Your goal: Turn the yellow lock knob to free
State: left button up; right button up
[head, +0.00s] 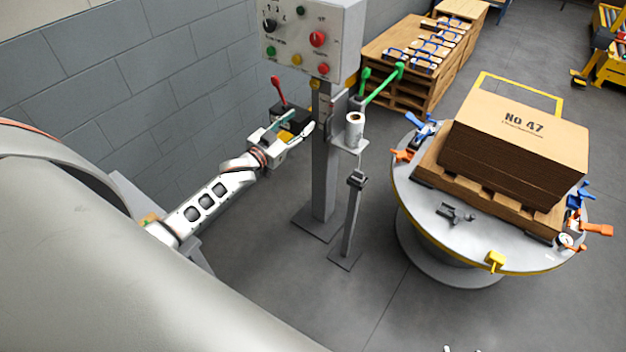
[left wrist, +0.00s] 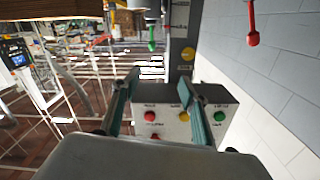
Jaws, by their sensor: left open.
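Several yellow parts show, and I cannot tell for sure which is the lock knob. A small round yellow knob (head: 314,84) sits on the grey post just under the control box; it also shows in the left wrist view (left wrist: 188,54). A larger yellow knob (head: 495,262) stands at the front rim of the round table. My left gripper (head: 299,121) is open and empty, left of the post and below the control box. In the left wrist view its two teal-padded fingers (left wrist: 158,82) are spread apart in front of the box. No knob is between them.
The control box (head: 345,35) has several coloured buttons. A red lever (head: 279,92) and a green lever (head: 384,84) flank the post. A white roll (head: 355,130) stands right of it. The round table (head: 440,235) bears a stack of brown sheets (head: 515,140).

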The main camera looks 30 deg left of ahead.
pick_arm(q)
jog(key=s+d+f+m+g+b, duration=0.1)
jog(key=s+d+f+b, duration=0.5)
jog(key=d+f, duration=0.3)
jog(key=shift+s+d+f+h, duration=0.3)
jog(key=shift+s+h, duration=0.1)
jog(key=shift+s, duration=0.35)
pick_arm(e)
notch_tip(320, 180, down, 7)
jog(key=s, duration=0.1)
jog(key=shift+d+r, duration=0.2)
jog(key=shift+d, duration=0.05)
pick_arm(q)
jog(key=s+d+f+g, duration=0.2)
jog(key=s+d+f, duration=0.2)
jog(key=s, duration=0.5)
jog(key=s+d+f+g, duration=0.2)
jog(key=s+d+f, duration=0.3)
jog(key=s, duration=0.4)
jog(key=s+d+f+g, duration=0.2)
jog(key=s+d+f, duration=0.3)
jog(key=s, duration=0.4)
jog(key=shift+s+d+f, duration=0.15)
jog(key=shift+d+f, duration=0.1)
